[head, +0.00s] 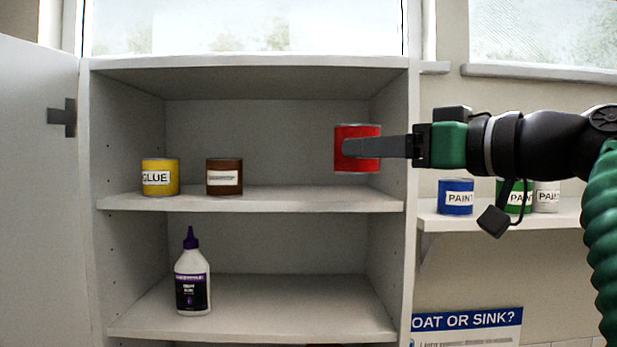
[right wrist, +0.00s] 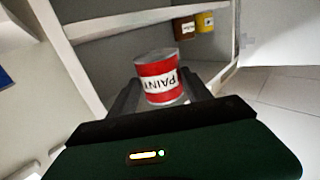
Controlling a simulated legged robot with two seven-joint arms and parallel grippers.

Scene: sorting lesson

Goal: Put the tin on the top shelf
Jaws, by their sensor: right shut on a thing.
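A red paint tin (head: 357,134) is held by my right gripper (head: 365,148) in front of the right part of the cabinet's top shelf (head: 285,201). The tin is upright and looks to be above the shelf's level; I cannot tell how far inside it is. In the right wrist view the red tin (right wrist: 160,82), with a white PAINT label, sits between the two fingers of the right gripper (right wrist: 160,95). My left gripper is not in view.
A yellow glue tin (head: 160,177) and a brown tin (head: 224,177) stand on the top shelf's left half. A white bottle (head: 192,280) stands below. Blue (head: 456,197), green and white tins stand on a side shelf. The cabinet door (head: 40,200) is open at left.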

